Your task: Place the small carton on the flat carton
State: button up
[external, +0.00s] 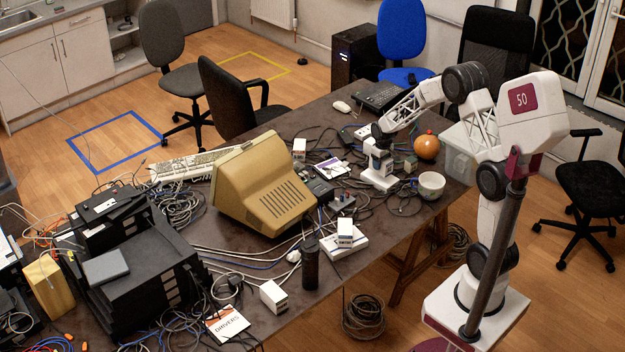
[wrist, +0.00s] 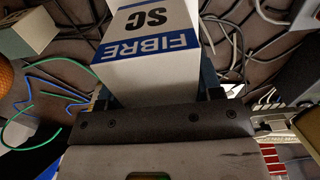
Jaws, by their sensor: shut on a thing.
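A small white carton with a blue band and the words FIBRE SC (wrist: 150,40) sits between the fingers of my gripper (wrist: 158,88) in the wrist view. My gripper is shut on it. In the external view my gripper (external: 379,178) points down low over the cluttered right part of the table; the held carton is hard to tell from the white hand there. A flat white carton (external: 352,248) lies near the table's front edge, left of and nearer than my gripper. Another small blue-marked carton (external: 345,231) stands on or against it; I cannot tell which.
A beige monitor (external: 262,185) stands left of my gripper. A dark cylinder (external: 310,265) stands near the flat carton. Loose cables cover much of the table.

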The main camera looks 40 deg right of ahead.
jog(key=shift+f, duration=1.5)
jog(key=shift+f, duration=0.15)
jog(key=o, duration=1)
notch_tip(320, 180, up, 12)
jog(key=shift+f, duration=0.1)
jog(key=shift+r, duration=0.25)
